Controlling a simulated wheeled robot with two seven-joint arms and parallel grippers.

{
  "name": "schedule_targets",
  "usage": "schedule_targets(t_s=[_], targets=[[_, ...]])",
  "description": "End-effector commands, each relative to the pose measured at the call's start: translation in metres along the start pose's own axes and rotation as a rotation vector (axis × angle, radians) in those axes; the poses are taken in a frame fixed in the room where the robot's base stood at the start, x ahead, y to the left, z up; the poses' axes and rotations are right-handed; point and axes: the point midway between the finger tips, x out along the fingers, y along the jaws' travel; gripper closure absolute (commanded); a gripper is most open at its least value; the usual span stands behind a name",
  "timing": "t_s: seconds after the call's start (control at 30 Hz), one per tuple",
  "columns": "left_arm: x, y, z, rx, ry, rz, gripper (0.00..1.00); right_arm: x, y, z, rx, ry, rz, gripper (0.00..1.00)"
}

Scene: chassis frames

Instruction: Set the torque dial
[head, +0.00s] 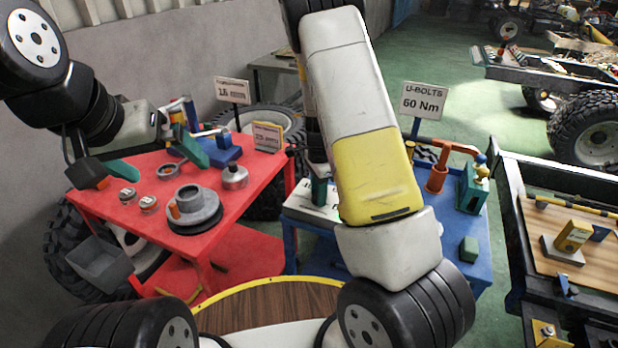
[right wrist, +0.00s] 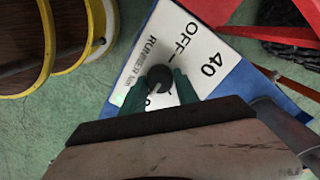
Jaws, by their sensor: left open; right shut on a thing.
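The torque dial (right wrist: 157,80) is a small dark round knob on a white panel (right wrist: 175,35) printed with "OFF", "40" and partly hidden lettering. My right gripper (right wrist: 160,91) has its green fingers on either side of the knob and is shut on it. In the head view, my right gripper (head: 319,190) is at the white panel (head: 300,208) on the blue table; my right arm hides the knob and part of the panel. My left gripper (head: 145,160) is open and empty above the red table. A sign (head: 423,100) reads "U-BOLTS 60 Nm".
The red table (head: 258,172) holds a grey round fixture (head: 195,208), small tins and a blue block. The blue table (head: 462,236) carries an orange stand (head: 437,178) and a green holder (head: 472,190). A dark chassis with a wooden board (head: 585,215) stands at right.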

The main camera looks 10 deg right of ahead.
Motion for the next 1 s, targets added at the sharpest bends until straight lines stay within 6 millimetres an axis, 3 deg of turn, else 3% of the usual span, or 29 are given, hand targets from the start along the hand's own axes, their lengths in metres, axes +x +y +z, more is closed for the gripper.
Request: schedule_targets(t_s=[0.47, 0.5, 0.57, 0.87, 1.0], targets=[[0.0000, 0.0000, 0.0000, 0.000, 0.000, 0.000, 0.00, -0.0007, -0.0014, -0.0001, 0.014, 0.000, -0.004, 1.00], [0.0000, 0.0000, 0.0000, 0.000, 0.000, 0.000, 0.00, -0.0007, -0.0014, -0.0001, 0.014, 0.000, -0.004, 0.55], [0.0000, 0.0000, 0.0000, 0.000, 0.000, 0.000, 0.00, -0.0006, -0.0012, 0.0000, 0.013, 0.000, -0.003, 0.44], [0.0000, 0.0000, 0.0000, 0.000, 0.000, 0.000, 0.00, -0.0004, -0.0004, 0.0000, 0.012, 0.000, -0.001, 0.42], [0.0000, 0.0000, 0.0000, 0.000, 0.000, 0.000, 0.00, -0.0097, -0.0010, 0.0003, 0.011, -0.001, -0.003, 0.42]])
